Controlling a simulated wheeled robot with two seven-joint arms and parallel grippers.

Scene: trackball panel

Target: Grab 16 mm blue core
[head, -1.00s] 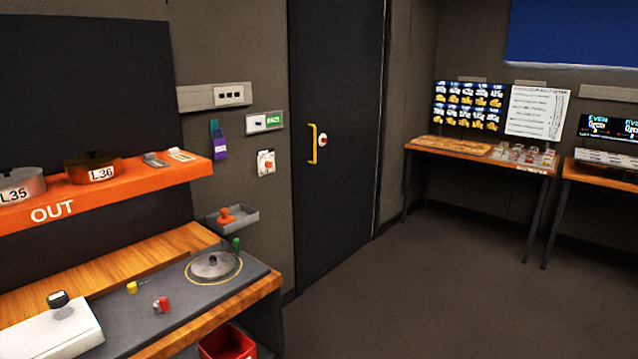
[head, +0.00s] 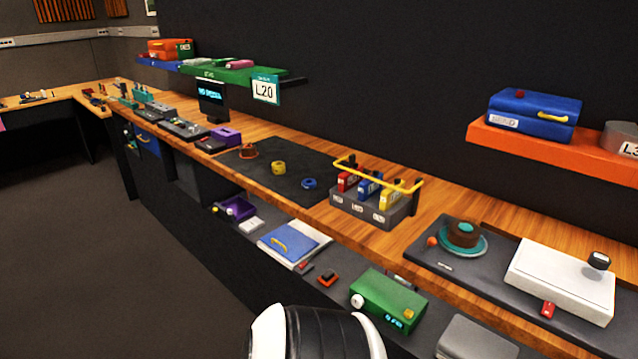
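A small blue ring-shaped core (head: 309,183) lies on the dark mat (head: 300,158) on the wooden counter. A yellow core (head: 278,168) and a brown round piece (head: 249,152) sit to its left on the same mat. A grey rack (head: 372,210) stands to its right, holding red, blue and yellow upright items under a yellow handle. No size marking is readable on the blue core. Neither gripper shows; only a white and black part of my own body is at the bottom edge.
A lower shelf holds a green box (head: 388,298), a blue binder (head: 288,243) and small items. A teal dish with a brown roll (head: 463,235) and a white block (head: 560,280) stand right. An orange shelf (head: 560,150) overhangs the counter. Floor at left is clear.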

